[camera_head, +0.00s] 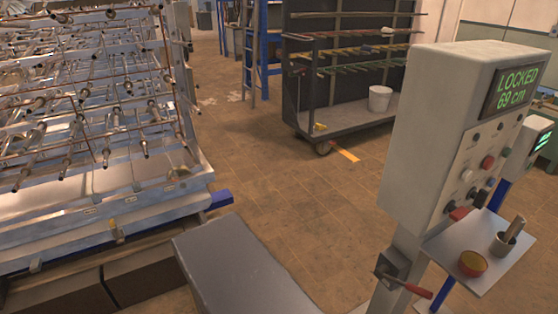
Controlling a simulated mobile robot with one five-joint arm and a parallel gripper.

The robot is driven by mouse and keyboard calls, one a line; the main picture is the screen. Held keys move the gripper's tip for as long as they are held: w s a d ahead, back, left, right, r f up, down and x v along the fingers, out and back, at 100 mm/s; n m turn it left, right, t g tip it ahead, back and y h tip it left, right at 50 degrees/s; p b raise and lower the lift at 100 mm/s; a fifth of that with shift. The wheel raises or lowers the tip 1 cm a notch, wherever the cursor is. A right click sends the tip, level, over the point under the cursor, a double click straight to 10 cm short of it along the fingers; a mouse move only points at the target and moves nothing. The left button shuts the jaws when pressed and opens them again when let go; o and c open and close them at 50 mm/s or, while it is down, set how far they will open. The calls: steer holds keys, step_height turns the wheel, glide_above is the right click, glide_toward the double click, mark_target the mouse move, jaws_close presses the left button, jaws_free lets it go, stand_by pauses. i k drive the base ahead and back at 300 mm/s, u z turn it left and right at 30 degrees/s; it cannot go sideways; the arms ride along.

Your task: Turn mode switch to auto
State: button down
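A pale grey control box (430,130) stands on a post at the right. Its green display (514,91) reads "LOCKED 69 cm". The panel (472,150) below faces right and is seen at a steep angle. It carries a red button (487,162), a white knob (467,176) and several small dark controls (472,193). I cannot tell which control is the mode switch, or its setting; labels are too small to read. My gripper is not in view.
A tray (500,270) below the panel bears a red-yellow bowl (472,263) and a cup (503,243) with a rod. A red-handled lever (415,290) juts from the post. A metal rack (90,130) fills the left; a shelf cart (345,117) stands behind. The middle floor is clear.

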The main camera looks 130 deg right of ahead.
mark_target(480, 198)
steer(key=z, duration=0.75)
steer(key=k, duration=0.1)
steer(key=z, duration=2.7)
steer(key=k, duration=1.45)
steer(key=z, duration=1.6)
steer(key=i, duration=1)
steer(key=u, duration=0.4)
